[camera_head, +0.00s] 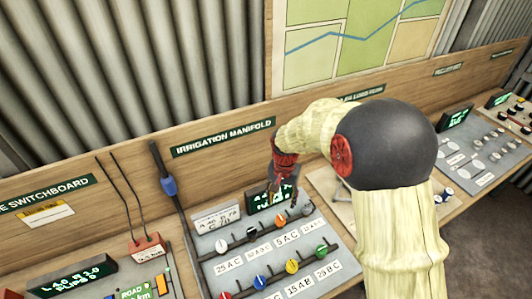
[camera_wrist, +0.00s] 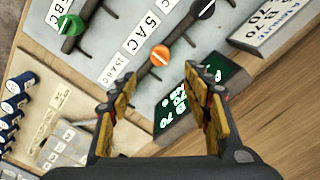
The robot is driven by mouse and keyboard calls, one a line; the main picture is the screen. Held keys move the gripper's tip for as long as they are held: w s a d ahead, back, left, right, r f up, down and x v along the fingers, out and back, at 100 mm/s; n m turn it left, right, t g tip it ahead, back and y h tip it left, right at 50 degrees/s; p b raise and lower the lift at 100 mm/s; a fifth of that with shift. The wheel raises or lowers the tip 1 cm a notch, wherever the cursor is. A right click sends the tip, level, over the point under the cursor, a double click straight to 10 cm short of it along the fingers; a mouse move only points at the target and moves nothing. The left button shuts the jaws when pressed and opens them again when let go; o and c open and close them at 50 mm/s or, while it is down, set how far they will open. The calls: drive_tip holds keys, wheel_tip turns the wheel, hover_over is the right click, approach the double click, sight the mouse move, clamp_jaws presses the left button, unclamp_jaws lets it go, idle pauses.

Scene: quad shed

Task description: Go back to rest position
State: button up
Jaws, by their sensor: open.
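My gripper (camera_head: 279,187) hangs over the irrigation manifold panel (camera_head: 222,246), in front of its small green-lit display (camera_head: 262,203). In the wrist view my gripper (camera_wrist: 160,88) has its two yellow-padded fingers apart with nothing between them. The display (camera_wrist: 180,107) lies behind and between the fingers. An orange knob (camera_wrist: 160,55) is just beyond the fingertips, and I see no contact with it. A green knob (camera_wrist: 68,25) is further to the upper left. My arm hides part of the bench to the right in the head view.
Blue, yellow and red knobs stand along the manifold's front. A switchboard display (camera_head: 76,279) and a red box with cables (camera_head: 148,247) are at left. Another panel (camera_head: 482,158) is at right. The wooden backboard (camera_head: 220,172) rises close behind my gripper.

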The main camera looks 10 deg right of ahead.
drive_tip(key=s+r+n+t+b, duration=0.2)
drive_tip(key=s+r+n+b, duration=0.1)
drive_tip(key=s+r, duration=0.5)
drive_tip(key=s+r+n+t+b, duration=0.3)
drive_tip(key=s+r+b, duration=0.2)
drive_tip(key=s, duration=1)
wheel_tip(320, 180, up, 3)
drive_tip(key=shift+s+r+n+t, duration=0.1)
drive_tip(key=shift+s+n+t, duration=0.15)
drive_tip(key=shift+n+t, duration=0.05)
